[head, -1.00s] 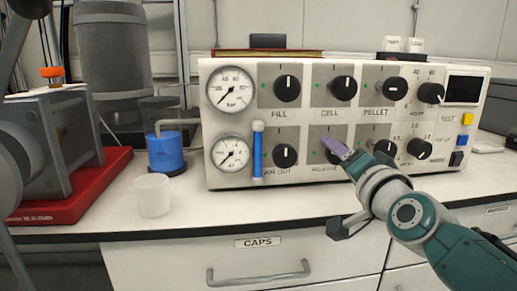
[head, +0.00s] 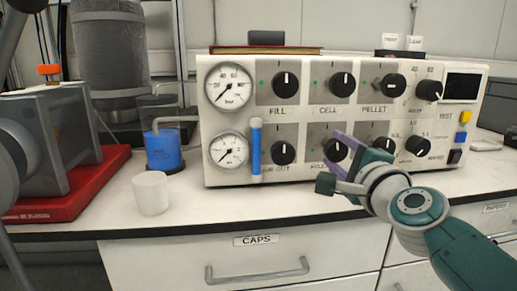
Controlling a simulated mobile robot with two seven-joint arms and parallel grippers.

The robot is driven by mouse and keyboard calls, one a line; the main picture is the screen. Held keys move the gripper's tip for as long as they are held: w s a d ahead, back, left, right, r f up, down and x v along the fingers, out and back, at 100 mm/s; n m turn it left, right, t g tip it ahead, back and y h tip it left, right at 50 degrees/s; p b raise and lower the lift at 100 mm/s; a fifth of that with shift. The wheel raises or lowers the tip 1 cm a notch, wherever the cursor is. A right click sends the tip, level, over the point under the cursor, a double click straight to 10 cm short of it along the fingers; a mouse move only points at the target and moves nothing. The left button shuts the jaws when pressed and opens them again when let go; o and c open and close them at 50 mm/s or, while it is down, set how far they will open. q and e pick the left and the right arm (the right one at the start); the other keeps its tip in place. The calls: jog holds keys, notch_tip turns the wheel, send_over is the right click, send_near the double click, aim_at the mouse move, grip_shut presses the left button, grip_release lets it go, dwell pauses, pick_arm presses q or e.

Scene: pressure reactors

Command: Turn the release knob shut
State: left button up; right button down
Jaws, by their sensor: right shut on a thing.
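The release knob (head: 333,150) is a round black knob in the lower row of the white control panel (head: 300,64). Its label below is partly hidden by my gripper. My right gripper (head: 340,155) is at the knob, its purple-tipped fingers on either side of it, shut on the knob. The fingers and hand cover part of the knob, so its pointer cannot be read clearly. My left gripper is not in view.
The air out knob (head: 283,152) and a blue-handled lever (head: 256,150) are left of the release knob. Two gauges (head: 230,86) are at the panel's left. A white cup (head: 151,193) and blue container (head: 163,150) stand on the counter.

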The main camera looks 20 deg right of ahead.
jog(key=shift+m, duration=1.3)
jog(key=shift+c, duration=1.3)
grip_release()
jog(key=shift+s+a, duration=0.1)
jog(key=shift+s, duration=0.35)
jog(key=p+v, duration=0.1)
jog(key=v, duration=0.8)
